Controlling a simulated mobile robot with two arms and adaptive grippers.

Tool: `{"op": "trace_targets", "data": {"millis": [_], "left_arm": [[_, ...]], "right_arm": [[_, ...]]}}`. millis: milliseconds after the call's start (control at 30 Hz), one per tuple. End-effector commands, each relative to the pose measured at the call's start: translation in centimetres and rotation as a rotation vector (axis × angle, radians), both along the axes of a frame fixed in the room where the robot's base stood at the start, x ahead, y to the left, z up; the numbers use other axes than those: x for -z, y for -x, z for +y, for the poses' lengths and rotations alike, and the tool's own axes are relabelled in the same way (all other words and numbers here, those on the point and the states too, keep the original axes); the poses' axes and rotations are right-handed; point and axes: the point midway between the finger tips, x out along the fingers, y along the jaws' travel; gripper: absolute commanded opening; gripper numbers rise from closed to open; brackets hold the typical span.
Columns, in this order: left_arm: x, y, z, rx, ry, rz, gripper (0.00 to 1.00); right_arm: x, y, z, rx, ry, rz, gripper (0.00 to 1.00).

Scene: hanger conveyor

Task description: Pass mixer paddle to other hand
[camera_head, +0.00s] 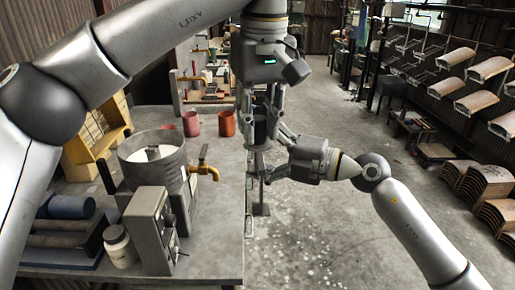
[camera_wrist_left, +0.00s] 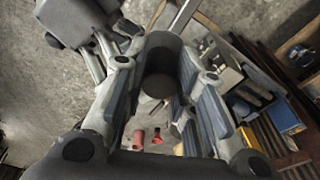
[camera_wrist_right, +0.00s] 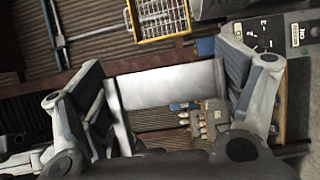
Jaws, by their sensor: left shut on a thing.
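The mixer paddle has a dark cylindrical handle (camera_head: 260,131), a thin shaft and a flat grey lower end (camera_head: 261,209). It hangs upright beside the table's right edge. My left gripper (camera_head: 262,122) points down and is shut on the handle, whose dark round end (camera_wrist_left: 158,80) shows between the fingers in the left wrist view. My right gripper (camera_head: 266,168) is at the shaft just below. In the right wrist view its fingers (camera_wrist_right: 165,100) are wide apart. A pale metal bar (camera_wrist_right: 165,85) spans the space between them; I cannot tell whether they touch it.
The grey table (camera_head: 222,242) on the left bears a metal pot (camera_head: 128,165) with a brass tap, a control box (camera_head: 150,225), a white jar (camera_head: 119,246) and red cups (camera_head: 191,124). Racks of curved wooden pieces (camera_head: 486,185) stand at right. The floor between is open.

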Motion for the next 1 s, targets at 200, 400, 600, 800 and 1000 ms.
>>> {"op": "trace_targets", "data": {"millis": [200,400,600,800,1000], "left_arm": [[-0.2,0.0,0.0,0.001,0.002,-0.002,0.41],[-0.1,0.0,0.0,0.001,0.001,-0.002,0.51],[-0.1,0.0,0.0,0.001,0.001,-0.002,0.51],[-1.6,0.1,-0.1,-0.001,0.001,-0.004,0.51],[-4.7,0.5,-0.3,-0.002,-0.001,-0.005,0.51]], "right_arm": [[0.0,0.0,0.0,0.0,0.0,0.002,0.48],[0.0,0.0,0.0,0.0,0.0,0.001,0.48],[-0.1,0.0,0.0,0.0,-0.001,0.001,0.48],[-0.1,0.0,0.0,0.0,-0.001,0.001,0.48],[-0.1,0.0,0.0,0.0,-0.001,0.001,0.48]]}}
